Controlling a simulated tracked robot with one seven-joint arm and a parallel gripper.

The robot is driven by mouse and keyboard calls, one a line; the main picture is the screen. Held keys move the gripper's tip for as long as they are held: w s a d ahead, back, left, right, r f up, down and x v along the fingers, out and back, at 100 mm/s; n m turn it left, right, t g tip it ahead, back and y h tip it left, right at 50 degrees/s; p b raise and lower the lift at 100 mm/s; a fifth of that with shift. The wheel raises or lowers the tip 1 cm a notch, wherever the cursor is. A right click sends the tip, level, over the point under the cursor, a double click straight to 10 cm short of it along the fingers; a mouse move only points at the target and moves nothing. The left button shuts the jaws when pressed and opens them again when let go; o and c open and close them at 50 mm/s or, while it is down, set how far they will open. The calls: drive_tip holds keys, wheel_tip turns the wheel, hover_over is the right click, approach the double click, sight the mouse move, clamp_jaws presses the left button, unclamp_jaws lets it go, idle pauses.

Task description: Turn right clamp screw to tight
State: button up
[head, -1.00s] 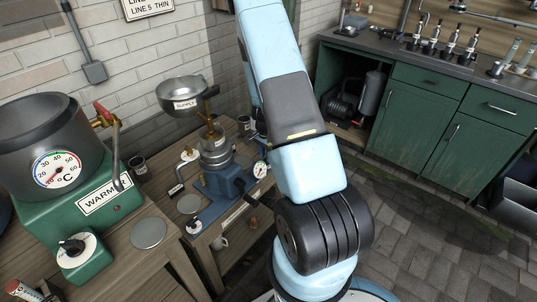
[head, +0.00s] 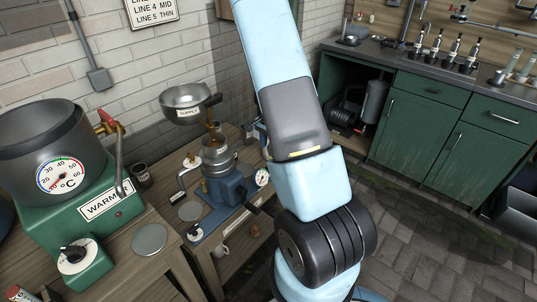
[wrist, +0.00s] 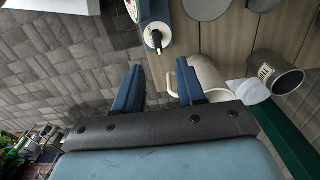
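A blue-based bench machine (head: 228,190) stands on the wooden bench in the head view, with a silver supply bowl (head: 190,98) above it. I cannot tell which part is the right clamp screw. My gripper (wrist: 157,77) is open and empty in the wrist view. A white dial with a black knob (wrist: 157,38) lies just beyond the fingertips, apart from them. My gripper is hidden in the head view.
A pale mug (wrist: 208,77) is close beside the right finger in the wrist view; contact is unclear. A grey labelled cup (wrist: 275,75) is farther right. A green warmer (head: 95,215) stands left. Green cabinets (head: 425,130) stand right. The paved floor (head: 420,225) between is open.

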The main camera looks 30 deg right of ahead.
drive_tip(key=shift+r, duration=1.95)
drive_tip(key=s+a+r+n+t, duration=0.1)
drive_tip(key=s+a+r+n, duration=0.1)
drive_tip(key=a+r, duration=0.35)
drive_tip(key=s+a+r+n+t+y, duration=0.1)
drive_tip(key=s+a+r+n, duration=0.15)
drive_tip(key=r, duration=0.65)
drive_tip(key=s+a+r+n+t, duration=0.1)
drive_tip(key=s+a+r+n, duration=0.15)
drive_tip(key=r, duration=0.55)
drive_tip(key=s+a+r+n+t, duration=0.1)
drive_tip(key=s+a+r+n, duration=0.1)
drive_tip(key=s+r, duration=0.2)
drive_tip(key=s+a+r+n, duration=0.2)
drive_tip(key=s+r, duration=0.2)
drive_tip(key=s, duration=0.5)
drive_tip(key=s+a+r+n+t+h, duration=0.1)
drive_tip(key=s+a+r+n, duration=0.2)
drive_tip(key=s, duration=0.3)
drive_tip(key=shift+s+r+t, duration=0.2)
drive_tip(key=shift+r+t, duration=0.1)
drive_tip(key=shift+r, duration=0.35)
